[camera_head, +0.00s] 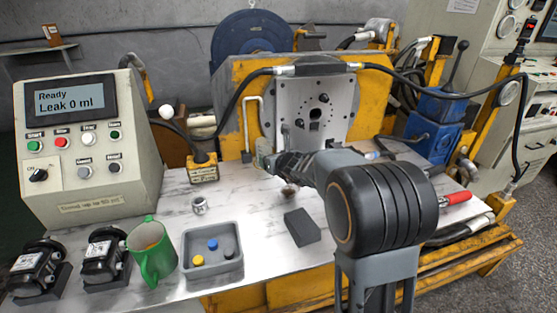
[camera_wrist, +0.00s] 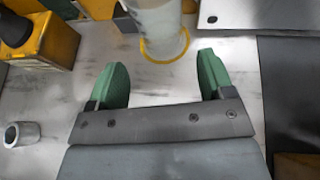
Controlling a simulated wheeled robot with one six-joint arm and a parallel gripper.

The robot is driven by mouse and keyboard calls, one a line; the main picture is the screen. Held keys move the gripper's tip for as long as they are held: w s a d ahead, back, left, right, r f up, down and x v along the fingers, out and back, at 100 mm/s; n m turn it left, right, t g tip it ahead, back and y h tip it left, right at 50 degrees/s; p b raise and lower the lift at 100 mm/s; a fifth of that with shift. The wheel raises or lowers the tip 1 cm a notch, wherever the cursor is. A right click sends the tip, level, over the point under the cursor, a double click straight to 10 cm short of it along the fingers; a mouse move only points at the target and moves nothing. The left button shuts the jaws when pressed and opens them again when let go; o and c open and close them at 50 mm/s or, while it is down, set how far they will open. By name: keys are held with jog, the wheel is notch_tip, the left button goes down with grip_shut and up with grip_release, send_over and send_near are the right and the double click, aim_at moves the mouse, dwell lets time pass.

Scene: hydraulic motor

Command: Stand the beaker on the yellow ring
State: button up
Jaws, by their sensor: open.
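In the wrist view a pale, translucent beaker (camera_wrist: 157,22) stands at the top edge, its upper part cut off by the frame. Its lower end is at the yellow ring (camera_wrist: 166,56) on the metal bench, and the ring's near arc shows around the base. My gripper (camera_wrist: 162,64) has green fingers spread apart with nothing between them. The beaker is just beyond the fingertips, roughly centred between them. In the head view my gripper (camera_head: 268,163) is low in front of the grey plate, and my arm hides most of this area; the ring cannot be made out there.
A yellow block (camera_head: 203,170) and a small metal nut (camera_head: 199,205) lie left of the gripper. A black block (camera_head: 302,227), a grey tray (camera_head: 213,265) and a green mug (camera_head: 152,252) are nearer the front. The grey plate (camera_head: 318,83) and hoses stand behind.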

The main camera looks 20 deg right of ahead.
jog(key=shift+v, duration=1.8)
jog(key=s+a+r+n+g+y+p, duration=0.2)
jog(key=s+a+r+n+p, duration=0.2)
jog(key=s+r+n+p, duration=0.5)
jog(key=s+a+r+n+g+y+p, duration=0.25)
jog(key=s+a+r+n+p, duration=0.25)
jog(key=r+n+p, duration=0.45)
jog(key=s+d+r+n+g+h+p, duration=0.2)
jog(key=s+d+n+h+p, duration=0.1)
jog(key=s+n, duration=0.4)
jog(key=s+d+r+n+g+h+p, duration=0.2)
jog(key=s+d+n+g+h+p, duration=0.1)
jog(key=s+n, duration=0.4)
jog(key=d+n+p, duration=0.1)
jog(key=n+p, duration=0.1)
jog(key=shift+s+r+p, duration=0.3)
jog(key=shift+s+p, duration=0.1)
